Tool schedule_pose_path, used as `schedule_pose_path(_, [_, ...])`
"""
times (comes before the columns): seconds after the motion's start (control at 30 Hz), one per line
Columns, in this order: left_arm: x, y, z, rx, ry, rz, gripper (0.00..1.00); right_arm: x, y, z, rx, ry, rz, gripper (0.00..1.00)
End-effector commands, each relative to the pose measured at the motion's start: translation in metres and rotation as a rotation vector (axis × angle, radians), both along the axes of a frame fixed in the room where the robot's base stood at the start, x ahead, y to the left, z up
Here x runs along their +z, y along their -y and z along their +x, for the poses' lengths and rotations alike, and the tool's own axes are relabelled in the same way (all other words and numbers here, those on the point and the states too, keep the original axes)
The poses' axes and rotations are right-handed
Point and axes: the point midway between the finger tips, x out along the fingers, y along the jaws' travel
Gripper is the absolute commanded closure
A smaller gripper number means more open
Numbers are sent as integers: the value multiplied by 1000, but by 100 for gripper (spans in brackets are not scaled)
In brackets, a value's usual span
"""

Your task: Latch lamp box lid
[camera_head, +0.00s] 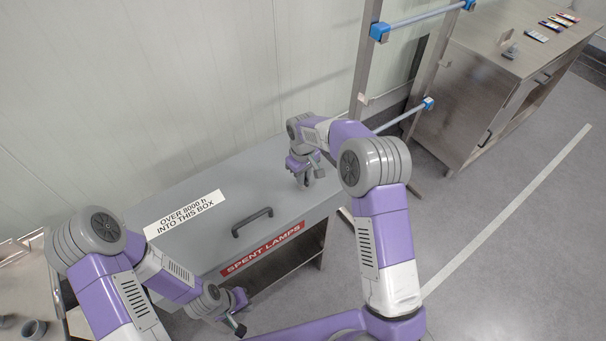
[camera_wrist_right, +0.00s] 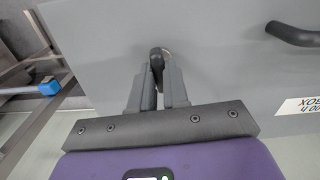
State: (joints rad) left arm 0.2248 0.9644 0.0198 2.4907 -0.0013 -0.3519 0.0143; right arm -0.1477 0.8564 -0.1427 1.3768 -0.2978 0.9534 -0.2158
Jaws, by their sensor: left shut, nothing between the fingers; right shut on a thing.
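The grey lamp box lid (camera_head: 255,175) lies closed on the box, with a black bar handle (camera_head: 252,222) and a red "SPENT LAMPS" label (camera_head: 262,248) on the box front. My right gripper (camera_head: 308,180) is at the lid's right end. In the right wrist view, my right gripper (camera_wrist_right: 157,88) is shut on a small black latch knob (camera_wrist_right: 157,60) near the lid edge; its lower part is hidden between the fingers. My left gripper (camera_head: 238,322) is shut and empty, low in front of the box and apart from it.
A white "OVER 8000 h" label (camera_head: 186,214) lies on the lid. A metal frame with blue joints (camera_head: 378,32) stands right of the box. A steel cabinet (camera_head: 480,80) is farther right. A counter with a cup (camera_head: 34,328) is at lower left. The floor at right is clear.

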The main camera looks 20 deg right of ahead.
Motion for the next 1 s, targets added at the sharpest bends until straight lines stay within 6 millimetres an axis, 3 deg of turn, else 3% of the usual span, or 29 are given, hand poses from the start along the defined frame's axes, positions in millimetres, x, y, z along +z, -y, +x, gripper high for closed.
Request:
schedule_pose_path(0.3, [3, 0, 0, 0, 0, 0, 100, 0, 0, 0, -100, -1, -2, 100])
schedule_pose_path(0.8, [3, 0, 0, 0, 0, 0, 100, -1, 0, 0, -116, -2, -1, 100])
schedule_pose_path(0.83, [3, 0, 0, 0, 0, 0, 100, -1, 0, 0, -116, -2, -1, 81])
schedule_pose_path(0.97, [3, 0, 0, 0, 0, 0, 100, 0, 0, 0, -115, -2, -1, 61])
schedule_pose_path(1.0, [3, 0, 0, 0, 0, 0, 100, 0, 0, 0, -115, -1, 0, 60])
